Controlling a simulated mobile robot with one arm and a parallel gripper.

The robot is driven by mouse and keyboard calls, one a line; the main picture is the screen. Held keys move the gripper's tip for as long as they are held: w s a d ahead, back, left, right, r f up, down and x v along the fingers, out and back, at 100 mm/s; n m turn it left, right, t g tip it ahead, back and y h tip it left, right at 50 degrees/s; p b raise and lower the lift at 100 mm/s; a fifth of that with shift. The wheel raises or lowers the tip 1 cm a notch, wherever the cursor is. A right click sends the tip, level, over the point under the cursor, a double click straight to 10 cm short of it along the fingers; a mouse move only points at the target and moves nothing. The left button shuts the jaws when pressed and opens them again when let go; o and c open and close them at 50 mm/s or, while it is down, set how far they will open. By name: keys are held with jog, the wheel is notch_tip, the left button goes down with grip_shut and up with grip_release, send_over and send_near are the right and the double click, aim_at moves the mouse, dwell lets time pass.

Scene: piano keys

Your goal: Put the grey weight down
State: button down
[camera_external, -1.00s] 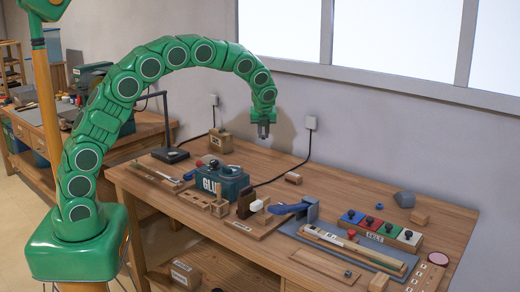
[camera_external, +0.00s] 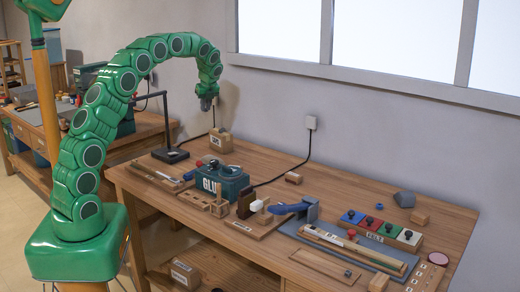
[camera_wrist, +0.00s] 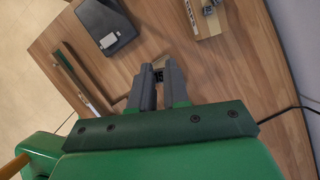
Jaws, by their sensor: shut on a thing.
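My gripper (camera_external: 207,103) hangs high above the back left of the workbench, near the wall and right of the black lamp. In the wrist view my gripper (camera_wrist: 162,82) has its two grey fingers pointing down at the wooden top. A small grey thing, taken as the grey weight (camera_wrist: 159,75), shows between the fingers. It is mostly hidden by them, and its full shape cannot be told. It is held clear of the bench.
A lamp with a black base (camera_external: 170,155), a wooden block (camera_external: 220,143) and a green GLUE box (camera_external: 222,181) stand below. Bare wood (camera_external: 255,155) lies along the back.

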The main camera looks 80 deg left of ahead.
jog(key=shift+s+a, duration=0.3)
jog(key=shift+s, duration=0.05)
send_over(222, 130)
jog(key=d, duration=0.1)
jog(key=f, duration=0.8)
jog(key=shift+s+d+f, duration=0.15)
jog(key=shift+s, duration=0.2)
jog(key=shift+w+a+f, duration=0.2)
jog(key=shift+w+a, duration=0.05)
jog(key=shift+a, duration=0.05)
jog(key=shift+w+a+f, duration=0.1)
jog(key=shift+a+f, duration=0.1)
jog(key=shift+f, duration=0.15)
jog(key=shift+w+a+f, duration=0.15)
jog(key=shift+a+f, duration=0.05)
jog(key=shift+f, duration=0.05)
jog(key=shift+f, duration=1.5)
jog(key=shift+f, duration=0.1)
